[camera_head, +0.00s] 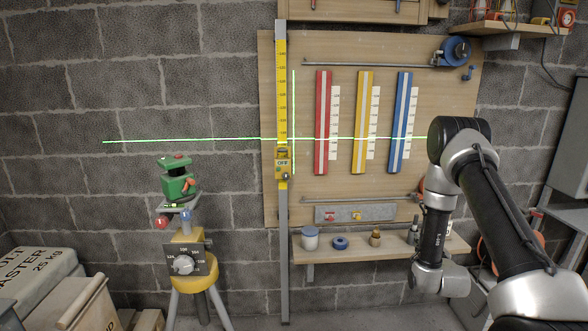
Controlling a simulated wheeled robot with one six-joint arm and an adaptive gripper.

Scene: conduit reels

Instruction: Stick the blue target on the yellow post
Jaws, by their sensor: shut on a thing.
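The yellow post (362,115) is an upright strip on the wooden wall board, with a white scale along its right side. It stands between a red post (322,115) and a blue post (400,115). A grey strip (375,214) low on the board carries a small red target (330,216) and a small yellow target (356,216). I cannot make out a blue target; the right part of the strip is bare. My arm hangs at the right with its wrist low before the shelf. My gripper does not show; the wrist may hide it.
A green laser level (177,180) on a tripod (190,285) casts a level line across the posts. A shelf (325,255) below holds a jar (310,238), a blue ring (340,243) and small items.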

